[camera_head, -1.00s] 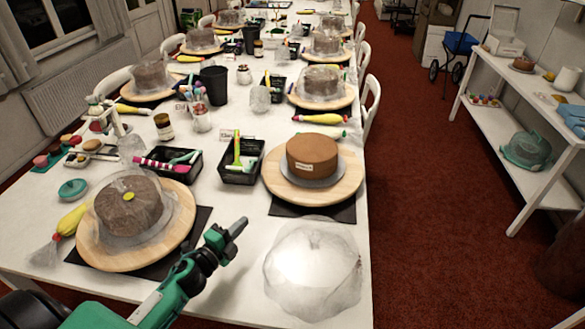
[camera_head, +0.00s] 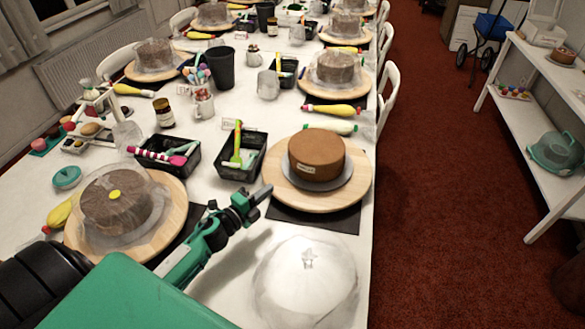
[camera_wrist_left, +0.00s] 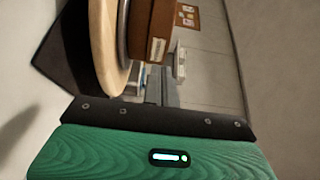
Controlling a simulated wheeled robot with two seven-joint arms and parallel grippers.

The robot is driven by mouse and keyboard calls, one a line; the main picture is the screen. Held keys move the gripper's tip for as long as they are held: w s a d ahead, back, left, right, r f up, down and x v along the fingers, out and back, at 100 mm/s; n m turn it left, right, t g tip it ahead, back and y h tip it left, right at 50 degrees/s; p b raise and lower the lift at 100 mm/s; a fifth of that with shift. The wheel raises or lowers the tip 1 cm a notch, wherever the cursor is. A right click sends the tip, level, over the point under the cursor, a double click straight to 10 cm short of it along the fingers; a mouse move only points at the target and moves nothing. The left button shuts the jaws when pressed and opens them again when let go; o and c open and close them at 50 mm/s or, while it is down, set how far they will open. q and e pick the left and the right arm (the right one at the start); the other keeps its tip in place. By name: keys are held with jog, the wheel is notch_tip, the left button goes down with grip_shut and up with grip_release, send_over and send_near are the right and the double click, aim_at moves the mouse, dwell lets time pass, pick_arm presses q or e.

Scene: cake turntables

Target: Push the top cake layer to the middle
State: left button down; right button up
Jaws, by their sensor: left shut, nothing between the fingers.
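A round brown cake (camera_head: 316,152) with a small white label on its side sits on a grey disc (camera_head: 342,174) on a wooden turntable (camera_head: 355,195). I cannot tell a seam between its layers. My left gripper (camera_head: 259,196) is shut and empty, just in front and left of this turntable, apart from the cake. In the left wrist view the cake (camera_wrist_left: 150,30) and turntable edge (camera_wrist_left: 107,50) lie beyond my left fingers (camera_wrist_left: 162,88). My right gripper is not in view.
A clear dome (camera_head: 305,280) lies on the table in front of the turntable. A covered cake (camera_head: 116,205) on a turntable stands at left. Black trays (camera_head: 240,168) with tools stand behind my gripper. Dark mats lie under the turntables.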

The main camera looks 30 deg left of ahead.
aim_at(298, 166)
pick_arm(q)
jog(key=p+x, duration=0.2)
jog(key=x, duration=0.8)
jog(key=shift+w+d+f, duration=0.1)
jog(key=shift+w, duration=0.6)
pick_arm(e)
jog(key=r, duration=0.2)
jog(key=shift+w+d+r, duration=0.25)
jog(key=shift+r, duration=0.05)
pick_arm(q)
jog(key=shift+x, duration=1.2)
jog(key=shift+d, duration=0.1)
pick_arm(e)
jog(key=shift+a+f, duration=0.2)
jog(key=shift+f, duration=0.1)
